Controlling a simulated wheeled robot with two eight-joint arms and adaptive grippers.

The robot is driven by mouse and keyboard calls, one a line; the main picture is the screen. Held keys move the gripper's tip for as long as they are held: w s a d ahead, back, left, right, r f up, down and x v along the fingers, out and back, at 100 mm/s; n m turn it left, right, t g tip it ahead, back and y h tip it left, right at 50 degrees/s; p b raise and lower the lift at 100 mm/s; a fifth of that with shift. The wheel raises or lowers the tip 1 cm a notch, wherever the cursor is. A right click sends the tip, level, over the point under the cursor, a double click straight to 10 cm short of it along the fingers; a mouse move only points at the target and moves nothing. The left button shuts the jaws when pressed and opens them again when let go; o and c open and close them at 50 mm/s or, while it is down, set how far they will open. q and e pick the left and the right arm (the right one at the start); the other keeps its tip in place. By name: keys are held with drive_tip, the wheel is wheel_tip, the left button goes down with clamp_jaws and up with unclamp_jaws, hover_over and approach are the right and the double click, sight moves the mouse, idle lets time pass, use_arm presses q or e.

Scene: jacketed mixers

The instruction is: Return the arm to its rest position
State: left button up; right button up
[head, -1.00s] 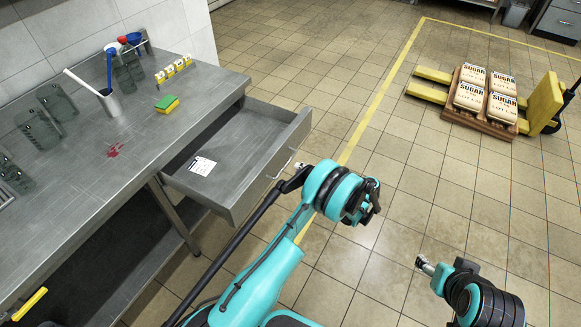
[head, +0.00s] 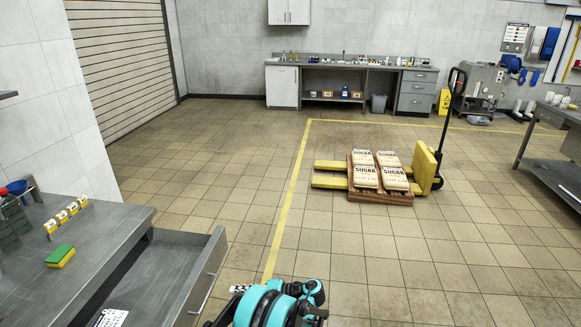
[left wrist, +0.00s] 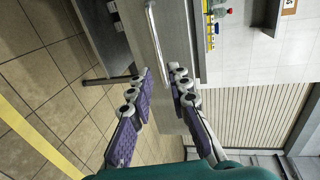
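My left arm shows at the bottom of the head view, its teal wrist in front of the open drawer, over the floor. Its gripper (head: 312,306) is only partly visible there. In the left wrist view, the left gripper (left wrist: 160,88) has its two purple-padded fingers apart with nothing between them. Past the fingers are the drawer's front (left wrist: 172,50) and its bar handle (left wrist: 155,40). My right arm and gripper are out of the head view.
The drawer (head: 205,285) stands pulled out of the steel bench (head: 95,240), with a paper card (head: 112,318) inside. A green-yellow sponge (head: 60,255) lies on the bench. A pallet jack (head: 425,170) carries several sugar bags (head: 365,177). The tiled floor between is clear.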

use_arm(q)
drive_tip(key=s+a+r+t+h, duration=0.1)
drive_tip(key=s+r+h, duration=0.1)
drive_tip(key=r, duration=0.3)
drive_tip(key=s+a+r+m+h, duration=0.1)
drive_tip(key=s+r+h, duration=0.15)
drive_tip(key=r, duration=0.25)
drive_tip(key=s+a+r+t+h, duration=0.1)
drive_tip(key=s+r+h, duration=0.15)
drive_tip(key=r, duration=0.25)
drive_tip(key=s+d+r+n+t+h, duration=0.1)
drive_tip(key=s+d+t+h, duration=0.1)
drive_tip(key=s, duration=0.8)
drive_tip(key=s+d+r+n+t+h, duration=0.1)
drive_tip(key=s+d+h, duration=0.3)
drive_tip(key=s, duration=0.6)
drive_tip(key=shift+d+r+t+h, duration=0.3)
drive_tip(key=shift+r+t+h, duration=0.1)
drive_tip(key=shift+h, duration=0.8)
drive_tip(key=shift+f, duration=0.1)
